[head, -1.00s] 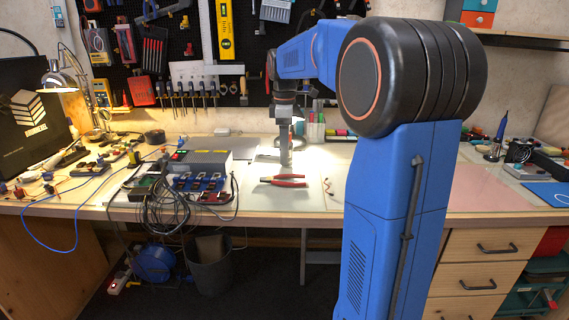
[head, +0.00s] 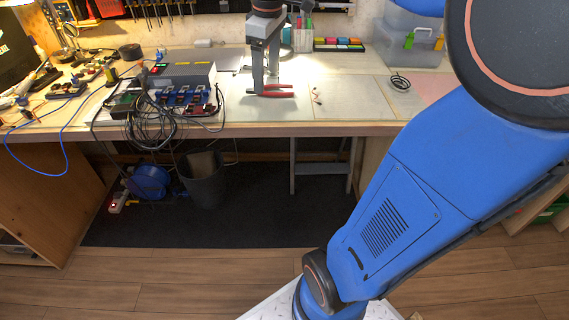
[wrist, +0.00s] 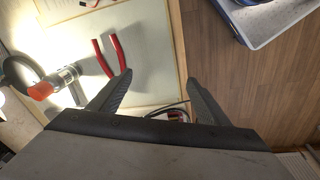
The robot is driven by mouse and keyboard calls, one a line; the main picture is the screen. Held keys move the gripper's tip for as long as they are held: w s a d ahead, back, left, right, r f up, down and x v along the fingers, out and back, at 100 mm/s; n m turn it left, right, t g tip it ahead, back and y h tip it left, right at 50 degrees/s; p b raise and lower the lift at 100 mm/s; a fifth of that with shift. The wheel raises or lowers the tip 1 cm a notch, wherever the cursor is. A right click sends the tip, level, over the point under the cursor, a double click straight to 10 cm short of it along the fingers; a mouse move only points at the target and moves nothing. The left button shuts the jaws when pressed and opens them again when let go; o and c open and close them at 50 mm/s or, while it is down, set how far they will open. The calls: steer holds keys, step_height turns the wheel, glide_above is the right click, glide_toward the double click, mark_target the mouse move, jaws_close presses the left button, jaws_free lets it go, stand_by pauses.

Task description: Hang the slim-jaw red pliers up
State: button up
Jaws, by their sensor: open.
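The red-handled pliers (head: 280,94) lie on the workbench (head: 345,105) on a pale mat, handles to the right in the head view. In the wrist view the two red handles (wrist: 102,58) show, spread apart; the jaws cannot be made out near my finger. My gripper (head: 266,84) is open and points down at the pliers, with one finger in front of them in the head view. In the wrist view my gripper (wrist: 158,80) has its fingers wide apart, and the handles appear beyond the left finger. The exact height gap is unclear. Only the pegboard's lower edge (head: 205,7) shows.
A grey power supply (head: 183,74) and a tangle of black cables (head: 160,115) lie left of the pliers. A lidded plastic bin (head: 405,40) and colored blocks (head: 338,45) stand behind right. A red and silver cylinder (wrist: 55,84) stands near the pliers.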

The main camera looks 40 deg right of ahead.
steer(key=s+a+f+m+t, duration=0.1)
steer(key=s+a+f+m, duration=0.2)
steer(key=s+f, duration=0.4)
steer(key=s+a+f+m+t, duration=0.2)
steer(key=s+a+f+m, duration=0.2)
steer(key=s, duration=0.8)
step_height(320, 180, down, 3)
steer(key=shift+s+a+r, duration=0.15)
steer(key=shift+s+a, duration=0.05)
steer(key=shift+a, duration=0.3)
steer(key=shift+o, duration=0.5)
